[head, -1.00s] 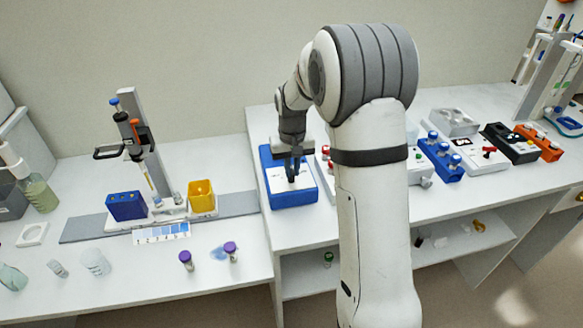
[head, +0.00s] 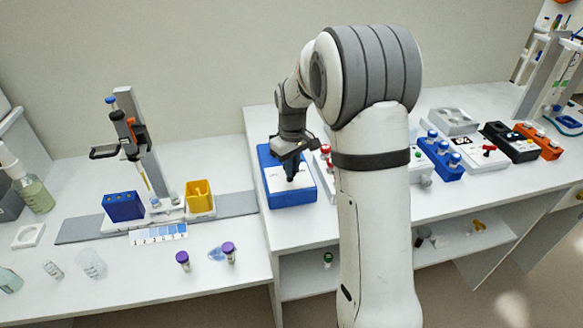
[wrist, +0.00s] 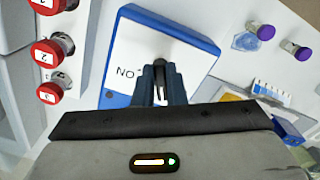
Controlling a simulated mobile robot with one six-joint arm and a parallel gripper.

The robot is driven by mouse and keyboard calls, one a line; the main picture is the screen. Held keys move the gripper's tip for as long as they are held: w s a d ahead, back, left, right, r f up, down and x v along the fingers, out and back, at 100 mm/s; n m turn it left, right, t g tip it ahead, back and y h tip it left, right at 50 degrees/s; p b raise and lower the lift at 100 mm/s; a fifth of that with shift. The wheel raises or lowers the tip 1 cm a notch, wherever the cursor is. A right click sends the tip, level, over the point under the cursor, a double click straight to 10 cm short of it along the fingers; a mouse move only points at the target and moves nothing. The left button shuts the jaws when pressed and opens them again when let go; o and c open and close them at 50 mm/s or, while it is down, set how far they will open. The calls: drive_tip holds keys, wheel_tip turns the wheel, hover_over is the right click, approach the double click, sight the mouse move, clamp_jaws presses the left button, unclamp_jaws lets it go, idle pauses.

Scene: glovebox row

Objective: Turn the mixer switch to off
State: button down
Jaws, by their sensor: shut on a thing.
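The mixer box (head: 288,203) is blue with a white top panel and stands on the right-hand bench. It also shows in the wrist view (wrist: 185,33), where lettering reading "NO" is on the panel to the left of the switch. The dark switch (wrist: 160,63) sticks up from the panel between my fingertips. My gripper (head: 291,177) points down onto the panel. In the wrist view my gripper (wrist: 160,78) is shut on the switch, and its fingers hide most of it. In the head view the switch is hidden by my fingers.
Red numbered knobs (wrist: 47,52) stand close beside the box. A blue block with several knobs (head: 440,157) and an orange block (head: 540,143) lie farther right. A pipette stand (head: 150,150) and a yellow container (head: 200,197) are on the left bench.

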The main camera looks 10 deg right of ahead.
drive_tip(key=c, duration=1.5)
unclamp_jaws()
wheel_tip(320, 180, up, 8)
drive_tip(key=shift+f+b, duration=0.15)
drive_tip(key=shift+b, duration=0.2)
